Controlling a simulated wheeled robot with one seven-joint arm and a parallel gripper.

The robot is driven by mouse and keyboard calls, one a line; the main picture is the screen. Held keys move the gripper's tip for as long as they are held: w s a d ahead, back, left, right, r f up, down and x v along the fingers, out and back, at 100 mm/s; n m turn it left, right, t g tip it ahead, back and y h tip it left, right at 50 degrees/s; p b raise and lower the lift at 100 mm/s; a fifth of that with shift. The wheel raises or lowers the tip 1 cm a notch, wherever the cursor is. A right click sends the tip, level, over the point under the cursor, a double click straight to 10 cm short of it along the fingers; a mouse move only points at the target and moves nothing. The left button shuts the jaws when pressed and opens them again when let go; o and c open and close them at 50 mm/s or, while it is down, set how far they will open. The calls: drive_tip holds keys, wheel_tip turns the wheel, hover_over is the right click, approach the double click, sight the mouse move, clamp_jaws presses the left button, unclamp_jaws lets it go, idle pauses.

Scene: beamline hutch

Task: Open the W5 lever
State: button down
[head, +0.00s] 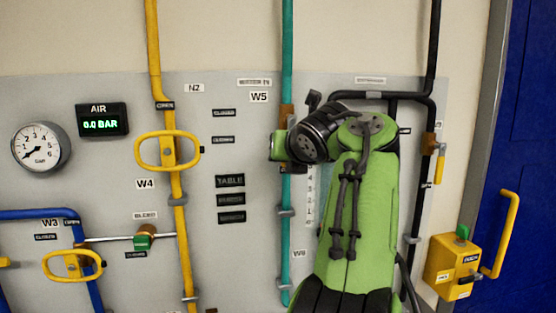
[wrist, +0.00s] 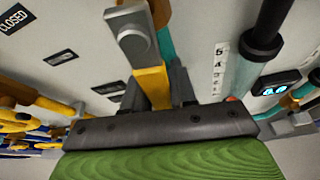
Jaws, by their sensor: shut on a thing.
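The W5 label (head: 258,97) is on the grey panel, left of a teal vertical pipe (head: 287,50). A brass-coloured valve part (head: 287,112) shows on that pipe. My gripper (head: 279,147) is at the pipe just below it, and my wrist hides most of this spot. In the wrist view my gripper (wrist: 154,82) has its dark fingers closed on a yellow lever (wrist: 150,86). The lever has a grey end piece (wrist: 134,40) at its upper end, in front of the teal pipe (wrist: 166,44). In the head view the W5 lever is hidden.
A yellow oval handle (head: 167,150) by the W4 label is to the left. A lower yellow handle (head: 72,265) is by W3. Black pipes (head: 433,60) run behind my arm. A yellow box (head: 453,265) is by the blue door (head: 530,150) at right.

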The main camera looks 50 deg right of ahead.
drive_tip(key=shift+s+d+f+n+g+h, duration=0.2)
drive_tip(key=shift+s+d+n+g+h, duration=0.1)
drive_tip(key=shift+d+n, duration=0.25)
drive_tip(key=shift+a, duration=0.1)
drive_tip(key=c, duration=1)
unclamp_jaws()
drive_tip(key=shift+r, duration=0.1)
drive_tip(key=p+v, duration=0.2)
drive_tip(key=v, duration=1.3)
drive_tip(key=shift+s+a, duration=0.25)
drive_tip(key=shift+s, duration=0.1)
